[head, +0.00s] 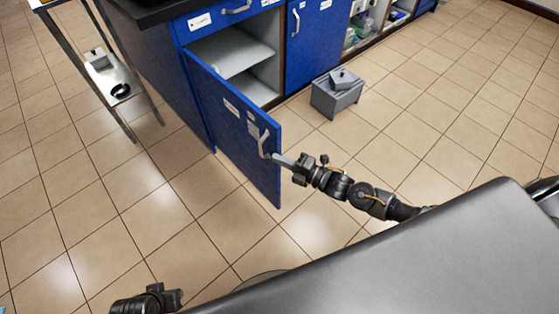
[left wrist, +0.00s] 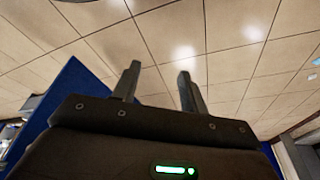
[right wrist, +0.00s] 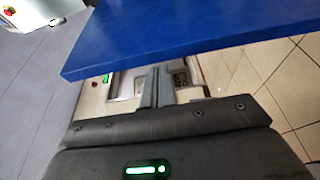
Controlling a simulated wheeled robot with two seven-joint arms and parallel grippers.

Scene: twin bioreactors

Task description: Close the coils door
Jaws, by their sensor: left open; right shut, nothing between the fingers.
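A blue cabinet door (head: 232,125) stands wide open, swung out from its cabinet. Its labels are too small to read. A pale handle (head: 264,143) is near its free edge. My right gripper (head: 274,158) is shut and empty, its tips at the free edge close to the handle. In the right wrist view the blue panel (right wrist: 200,38) crosses just beyond the shut fingers (right wrist: 156,84); I cannot tell whether they touch it. My left gripper (head: 178,297) is low at the front, away from the door. In the left wrist view its fingers (left wrist: 157,84) are apart and empty.
The open cabinet shows a white shelf (head: 228,55). A grey box (head: 337,95) stands on the floor right of the door. A metal side table (head: 118,92) stands at left. A closed blue door (head: 310,38) is right of the opening. Tiled floor around the door is otherwise clear.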

